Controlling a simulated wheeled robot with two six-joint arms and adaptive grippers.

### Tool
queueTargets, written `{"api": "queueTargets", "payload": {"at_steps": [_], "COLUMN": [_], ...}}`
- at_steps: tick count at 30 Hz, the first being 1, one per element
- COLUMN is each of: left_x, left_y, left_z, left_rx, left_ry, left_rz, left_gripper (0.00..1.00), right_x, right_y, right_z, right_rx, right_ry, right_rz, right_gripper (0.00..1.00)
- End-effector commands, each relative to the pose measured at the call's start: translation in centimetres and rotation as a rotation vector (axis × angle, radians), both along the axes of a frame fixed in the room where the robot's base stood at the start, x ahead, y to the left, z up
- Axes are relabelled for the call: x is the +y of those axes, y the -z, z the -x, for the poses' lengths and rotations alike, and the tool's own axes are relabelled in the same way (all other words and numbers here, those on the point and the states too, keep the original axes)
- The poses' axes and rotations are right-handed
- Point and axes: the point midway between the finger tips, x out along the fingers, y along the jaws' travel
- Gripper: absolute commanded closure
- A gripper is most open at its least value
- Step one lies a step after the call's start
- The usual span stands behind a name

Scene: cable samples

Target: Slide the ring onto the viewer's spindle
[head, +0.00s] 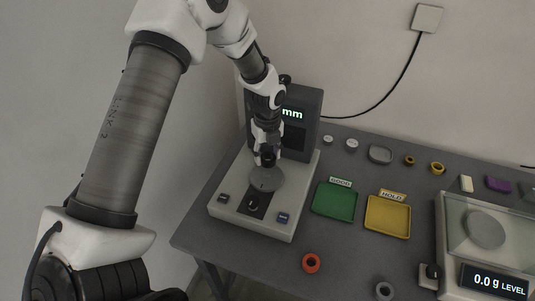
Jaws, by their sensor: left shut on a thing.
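The viewer has a pale base (228,205) and a dark upright housing (312,105) with a lit "mm" readout. A round grey plate (268,181) sits on its base. My left gripper (266,162) points down just above the back part of this plate. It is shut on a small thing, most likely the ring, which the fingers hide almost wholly. The spindle cannot be made out behind the gripper. Whether the held thing touches the plate cannot be told. My right gripper is not in view.
A red ring (311,263) and a grey ring (384,290) lie at the table's front. A green GOOD tray (322,212) and yellow HOLD tray (374,229) lie right of the viewer. Small rings, including a yellow one (437,168), line the back. A scale (451,250) stands right.

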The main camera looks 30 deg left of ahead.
Motion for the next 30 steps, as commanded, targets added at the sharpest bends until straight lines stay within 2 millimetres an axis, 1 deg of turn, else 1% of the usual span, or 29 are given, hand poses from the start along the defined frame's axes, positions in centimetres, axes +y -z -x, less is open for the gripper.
{"api": "queueTargets", "payload": {"at_steps": [5,15,18,30], "left_x": [0.0,0.0,0.0,0.0], "left_y": [-0.2,3.7,4.2,4.2], "left_z": [0.0,0.1,0.0,0.0], "left_rx": [0.001,0.001,0.0,0.0], "left_ry": [0.0,0.0,0.0,0.0], "left_rz": [-0.001,-0.001,0.0,0.0], "left_gripper": [0.77,0.77,0.77,0.77], "right_x": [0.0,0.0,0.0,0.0], "right_y": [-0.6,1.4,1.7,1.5], "right_z": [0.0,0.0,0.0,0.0], "right_rx": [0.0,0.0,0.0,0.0], "right_ry": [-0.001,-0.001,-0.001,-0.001], "right_rz": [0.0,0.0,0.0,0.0], "right_gripper": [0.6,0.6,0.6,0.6]}}
